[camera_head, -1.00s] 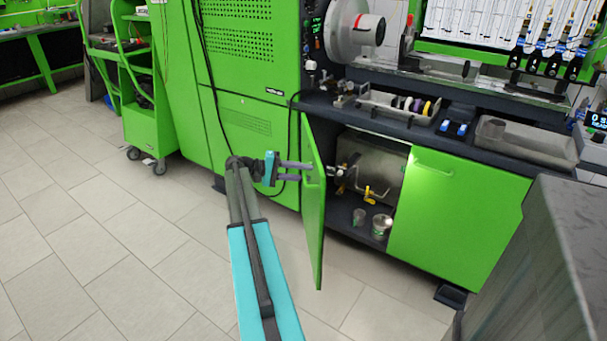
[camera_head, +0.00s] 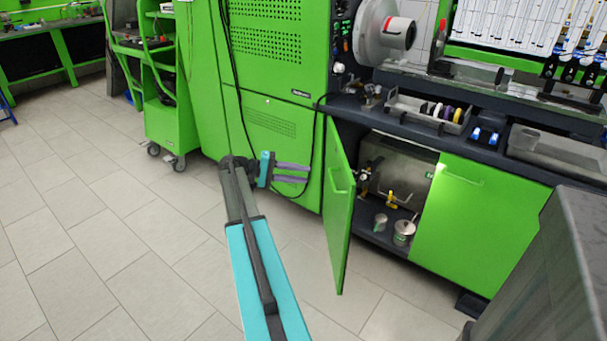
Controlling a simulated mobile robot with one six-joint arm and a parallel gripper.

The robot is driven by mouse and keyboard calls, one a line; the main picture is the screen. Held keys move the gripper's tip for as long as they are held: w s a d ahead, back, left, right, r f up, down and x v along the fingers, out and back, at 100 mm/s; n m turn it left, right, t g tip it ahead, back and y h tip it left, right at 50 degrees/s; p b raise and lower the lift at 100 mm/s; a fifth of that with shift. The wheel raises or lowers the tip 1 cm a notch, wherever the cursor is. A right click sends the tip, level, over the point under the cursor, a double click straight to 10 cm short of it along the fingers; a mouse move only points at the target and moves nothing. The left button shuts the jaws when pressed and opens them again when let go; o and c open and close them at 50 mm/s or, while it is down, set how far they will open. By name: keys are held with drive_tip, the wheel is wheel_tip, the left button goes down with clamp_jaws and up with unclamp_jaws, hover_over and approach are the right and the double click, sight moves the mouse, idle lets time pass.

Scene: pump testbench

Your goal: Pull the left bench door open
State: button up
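The left bench door (camera_head: 338,220) is a green panel standing swung open, roughly edge-on, at the left side of the bench opening.
Inside the open cabinet are a metal tank (camera_head: 400,170), a yellow valve (camera_head: 391,199) and two small containers, one a silver can (camera_head: 404,232). The right bench door (camera_head: 465,220) is shut. A dark grey block (camera_head: 545,270) fills the lower right. Tiled floor at left is clear.

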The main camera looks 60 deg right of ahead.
drive_tip(key=shift+w, duration=0.1)
